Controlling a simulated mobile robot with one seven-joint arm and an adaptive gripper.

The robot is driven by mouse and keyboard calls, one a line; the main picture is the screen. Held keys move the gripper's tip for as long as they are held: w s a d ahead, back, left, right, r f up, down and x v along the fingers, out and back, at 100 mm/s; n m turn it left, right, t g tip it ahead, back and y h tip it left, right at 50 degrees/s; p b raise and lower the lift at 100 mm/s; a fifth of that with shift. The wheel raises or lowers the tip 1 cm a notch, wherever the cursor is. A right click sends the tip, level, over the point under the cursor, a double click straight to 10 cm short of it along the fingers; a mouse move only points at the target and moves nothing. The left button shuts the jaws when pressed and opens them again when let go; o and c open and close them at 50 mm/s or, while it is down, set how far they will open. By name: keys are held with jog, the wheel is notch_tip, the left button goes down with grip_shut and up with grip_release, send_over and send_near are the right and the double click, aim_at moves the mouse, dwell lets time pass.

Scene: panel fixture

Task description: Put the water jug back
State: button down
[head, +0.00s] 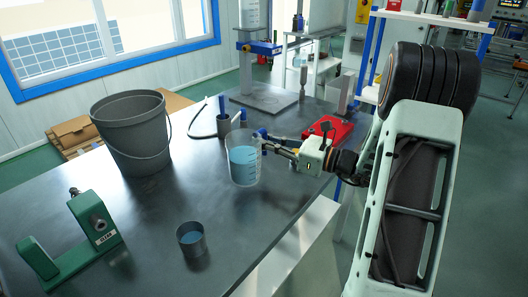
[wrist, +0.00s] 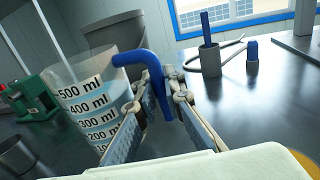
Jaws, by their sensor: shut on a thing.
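The water jug (head: 241,168) is a clear measuring jug with blue water and ml marks. It is near the middle of the dark table in the head view and at the left in the wrist view (wrist: 88,102). Its blue handle (wrist: 152,68) runs down between the two fingers of my gripper (wrist: 165,105), which is shut on it. In the head view my gripper (head: 270,143) reaches the jug from the right. The jug looks upright in the head view. I cannot tell whether its base touches the table, and the wrist view hides the base.
A grey bucket (head: 132,150) stands behind left of the jug. A small grey cup (head: 191,244) with blue liquid is in front, and a green device (head: 72,238) is at the left. A red object (head: 328,131) and a stand (head: 264,97) are behind. Bare table lies left of the jug.

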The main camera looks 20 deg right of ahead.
aim_at(264, 150)
jog(key=shift+f, duration=1.35)
jog(key=shift+f, duration=0.1)
jog(key=c, duration=2.5)
grip_release()
jog(key=shift+f+b, duration=0.15)
jog(key=shift+b, duration=0.15)
jog(key=o, duration=0.5)
jog(key=shift+c, duration=0.2)
jog(key=shift+r, duration=0.3)
jog(key=p+v, duration=0.2)
jog(key=v, duration=1)
jog(key=shift+s+f, duration=0.1)
jog(key=shift+f, duration=0.05)
